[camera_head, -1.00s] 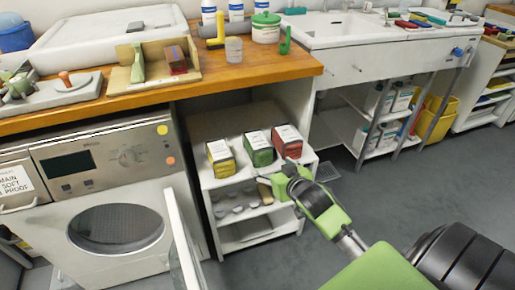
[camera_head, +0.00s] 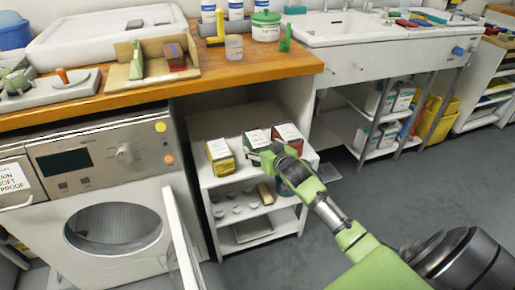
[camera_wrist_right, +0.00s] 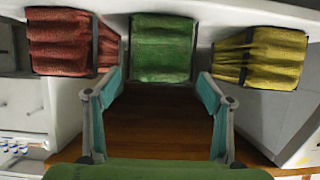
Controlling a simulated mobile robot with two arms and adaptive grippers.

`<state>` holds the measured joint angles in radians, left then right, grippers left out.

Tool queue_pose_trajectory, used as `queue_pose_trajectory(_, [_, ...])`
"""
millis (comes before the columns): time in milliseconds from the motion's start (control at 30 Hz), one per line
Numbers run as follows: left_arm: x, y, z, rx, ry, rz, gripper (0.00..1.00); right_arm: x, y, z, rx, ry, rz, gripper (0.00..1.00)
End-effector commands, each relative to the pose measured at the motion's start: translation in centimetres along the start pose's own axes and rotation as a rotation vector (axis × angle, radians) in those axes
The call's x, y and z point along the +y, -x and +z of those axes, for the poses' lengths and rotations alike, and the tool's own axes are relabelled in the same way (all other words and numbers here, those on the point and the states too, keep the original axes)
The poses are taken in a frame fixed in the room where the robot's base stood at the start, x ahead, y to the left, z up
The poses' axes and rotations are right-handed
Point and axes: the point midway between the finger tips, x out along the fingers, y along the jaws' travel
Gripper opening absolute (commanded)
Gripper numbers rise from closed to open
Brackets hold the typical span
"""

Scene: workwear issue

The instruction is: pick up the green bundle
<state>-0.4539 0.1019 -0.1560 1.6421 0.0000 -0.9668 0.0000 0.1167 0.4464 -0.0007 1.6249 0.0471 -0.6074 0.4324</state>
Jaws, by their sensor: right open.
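The green bundle (camera_head: 255,138) is on the top of a white shelf unit, between the yellow bundle (camera_head: 220,157) and the red bundle (camera_head: 288,136). My right gripper (camera_head: 272,155) is open in front of it and hides part of its lower front. In the right wrist view, the green bundle (camera_wrist_right: 163,48) lies just beyond the two spread fingers of the gripper (camera_wrist_right: 161,82), roughly centred between them. No contact is visible. My left gripper is not in view.
In the right wrist view, the red bundle (camera_wrist_right: 60,42) and yellow bundle (camera_wrist_right: 275,58) flank the green one closely. The shelf unit (camera_head: 256,230) stands under the wooden worktop (camera_head: 270,67), beside a washing machine with an open door (camera_head: 183,240). Grey floor is clear at right.

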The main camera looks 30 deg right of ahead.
Motion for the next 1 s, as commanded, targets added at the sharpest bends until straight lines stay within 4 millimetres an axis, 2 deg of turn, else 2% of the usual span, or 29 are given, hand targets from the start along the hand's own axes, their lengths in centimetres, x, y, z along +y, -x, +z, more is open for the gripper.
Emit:
queue_pose_trajectory(33, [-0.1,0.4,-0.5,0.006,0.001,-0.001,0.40,0.1,-1.0,0.0,0.001,0.000,0.002,0.74])
queue_pose_trajectory(200, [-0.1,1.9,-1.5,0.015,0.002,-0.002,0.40,0.1,-3.0,0.1,0.001,0.000,0.001,0.74])
queue_pose_trajectory(533, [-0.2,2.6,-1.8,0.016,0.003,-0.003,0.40,0.0,-3.6,0.0,0.000,0.001,0.001,0.74])
queue_pose_trajectory(567, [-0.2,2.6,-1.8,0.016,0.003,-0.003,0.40,0.0,-3.6,0.0,0.000,0.001,0.001,0.71])
queue_pose_trajectory(733, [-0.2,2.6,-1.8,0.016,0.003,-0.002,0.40,0.0,-3.5,0.0,0.000,0.001,0.001,0.27])
queue_pose_trajectory(1000, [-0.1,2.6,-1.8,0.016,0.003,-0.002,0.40,0.0,-3.5,-0.2,0.003,0.001,0.000,0.25])
